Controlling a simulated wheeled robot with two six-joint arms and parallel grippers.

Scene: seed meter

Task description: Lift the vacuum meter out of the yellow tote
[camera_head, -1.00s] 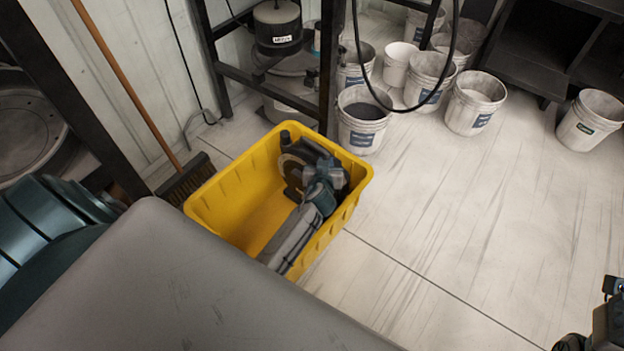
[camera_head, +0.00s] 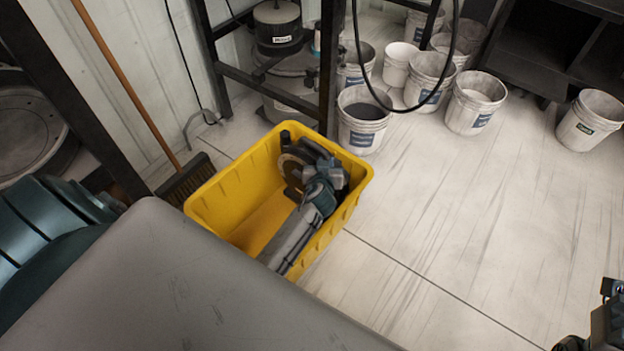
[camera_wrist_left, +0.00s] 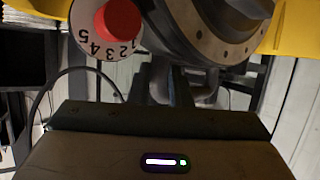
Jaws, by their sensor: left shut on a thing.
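The yellow tote (camera_head: 255,225) stands on the floor in the middle of the head view. The vacuum meter (camera_head: 292,172), a dark housing with a round plate, is in the tote's far end. My left gripper (camera_head: 328,176) reaches into the tote and is shut on the meter. The left wrist view shows the gripper fingers (camera_wrist_left: 168,88) against the meter's round metal housing (camera_wrist_left: 215,30), beside a white numbered dial with a red knob (camera_wrist_left: 118,20). The exact grip contact is partly hidden. A dark part of my right arm shows at the lower right edge; its jaws are unclear.
A white bucket (camera_head: 363,135) stands close behind the tote, with several more beyond. A dark rack post (camera_head: 328,75) rises behind the tote. A broom (camera_head: 185,180) leans at its left. The floor to the right is clear.

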